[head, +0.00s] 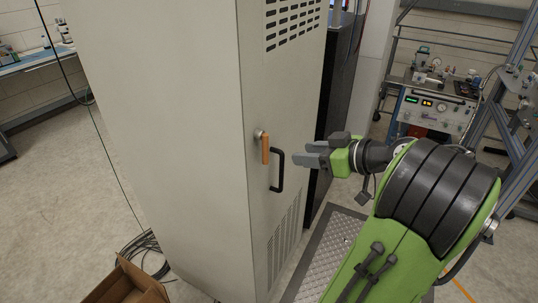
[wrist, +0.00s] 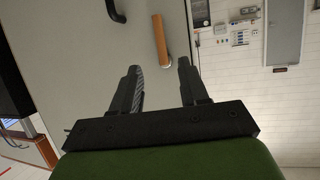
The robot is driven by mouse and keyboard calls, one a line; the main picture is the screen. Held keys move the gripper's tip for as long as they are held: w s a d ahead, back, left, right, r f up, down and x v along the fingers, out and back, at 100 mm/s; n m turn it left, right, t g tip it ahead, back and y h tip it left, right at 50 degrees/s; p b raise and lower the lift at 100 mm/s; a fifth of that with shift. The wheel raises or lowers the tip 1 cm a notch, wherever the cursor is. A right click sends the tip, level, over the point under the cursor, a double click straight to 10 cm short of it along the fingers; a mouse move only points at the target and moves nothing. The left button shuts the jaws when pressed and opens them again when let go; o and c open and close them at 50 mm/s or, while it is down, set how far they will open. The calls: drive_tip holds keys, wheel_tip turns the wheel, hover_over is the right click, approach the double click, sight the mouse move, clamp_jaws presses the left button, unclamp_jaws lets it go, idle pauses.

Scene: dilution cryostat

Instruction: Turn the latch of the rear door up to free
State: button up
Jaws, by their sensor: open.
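The rear door (head: 285,205) is a grey cabinet panel with vent slots at top and bottom. Its latch (head: 265,148) is an orange lever on a round pivot, hanging downward from the pivot. A black pull handle (head: 278,170) is just right of it. My gripper (head: 312,154) is open and empty, in front of the door and to the right of the handle in the head view. In the wrist view, the latch (wrist: 160,40) appears beyond and between the fingertips of my gripper (wrist: 157,68), apart from them. The handle (wrist: 115,10) is at the upper left there.
A cardboard box (head: 125,285) and coiled black cable (head: 145,250) lie on the floor at the cabinet's left. A black cabinet (head: 335,100) stands behind, right of the door. A metal tread plate (head: 330,250) lies below my arm. An instrument cart (head: 435,110) stands at the back right.

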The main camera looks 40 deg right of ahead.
sight(259, 134)
drive_tip(key=b+x, duration=0.2)
drive_tip(key=x, duration=1)
drive_tip(key=shift+w+f, duration=0.15)
drive_tip(key=shift+w, duration=0.05)
drive_tip(key=shift+a, duration=0.1)
drive_tip(key=shift+c, duration=0.3)
clamp_jaws()
